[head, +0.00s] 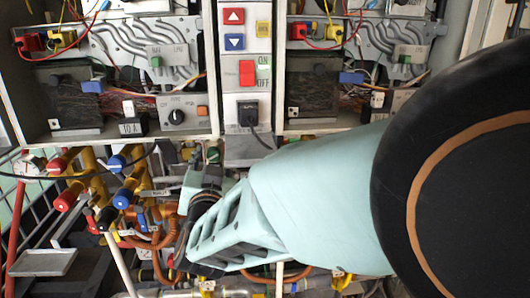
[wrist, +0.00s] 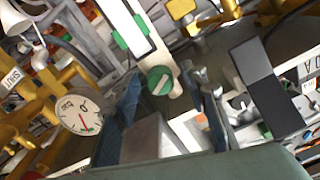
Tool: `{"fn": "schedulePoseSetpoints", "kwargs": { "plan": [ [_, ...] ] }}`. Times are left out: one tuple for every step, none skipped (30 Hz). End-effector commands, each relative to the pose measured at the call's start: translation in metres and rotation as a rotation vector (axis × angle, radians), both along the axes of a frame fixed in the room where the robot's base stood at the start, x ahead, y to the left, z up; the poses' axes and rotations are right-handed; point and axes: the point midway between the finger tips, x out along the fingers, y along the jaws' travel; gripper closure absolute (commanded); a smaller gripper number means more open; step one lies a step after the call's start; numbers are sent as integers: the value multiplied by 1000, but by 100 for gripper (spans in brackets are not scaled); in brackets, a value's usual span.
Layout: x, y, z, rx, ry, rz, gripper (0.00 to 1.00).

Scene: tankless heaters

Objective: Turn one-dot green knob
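A round green knob (wrist: 160,80) with a pale bar across its face shows in the wrist view, mounted on a light strip. I cannot make out any dots on it. My gripper (wrist: 171,86) is open, with one finger on each side of the knob in the picture. I cannot tell whether the fingertips reach its depth; no contact is visible. In the head view my gripper (head: 206,172) is among the pipes below the central switch column, and my arm hides much of that area. A second green part (wrist: 133,35) is partly covered by a white bar.
A round white gauge (wrist: 83,115) is beside the left finger, near yellow pipes. A dark grey block (wrist: 265,88) is at the right. In the head view, red-handled valves (head: 65,200), blue-handled valves (head: 123,197) and a black cable plug (head: 248,113) crowd the space.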

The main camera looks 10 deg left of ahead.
Motion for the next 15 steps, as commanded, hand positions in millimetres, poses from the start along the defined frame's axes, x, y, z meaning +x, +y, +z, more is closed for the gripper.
{"fn": "schedulePoseSetpoints", "kwargs": {
  "plan": [
    [0,0,0,0,0,0,60],
    [0,0,0,0,0,0,60],
    [0,0,0,0,0,0,60],
    [0,0,0,0,0,0,60],
    [0,0,0,0,0,0,63],
    [0,0,0,0,0,0,68],
    [0,0,0,0,0,0,71],
    [0,0,0,0,0,0,74],
    [0,0,0,0,0,0,79],
    [0,0,0,0,0,0,82],
    [0,0,0,0,0,0,86],
    [0,0,0,0,0,0,90],
    [0,0,0,0,0,0,93],
    [0,0,0,0,0,0,96],
    [0,0,0,0,0,0,100]
  ]
}}
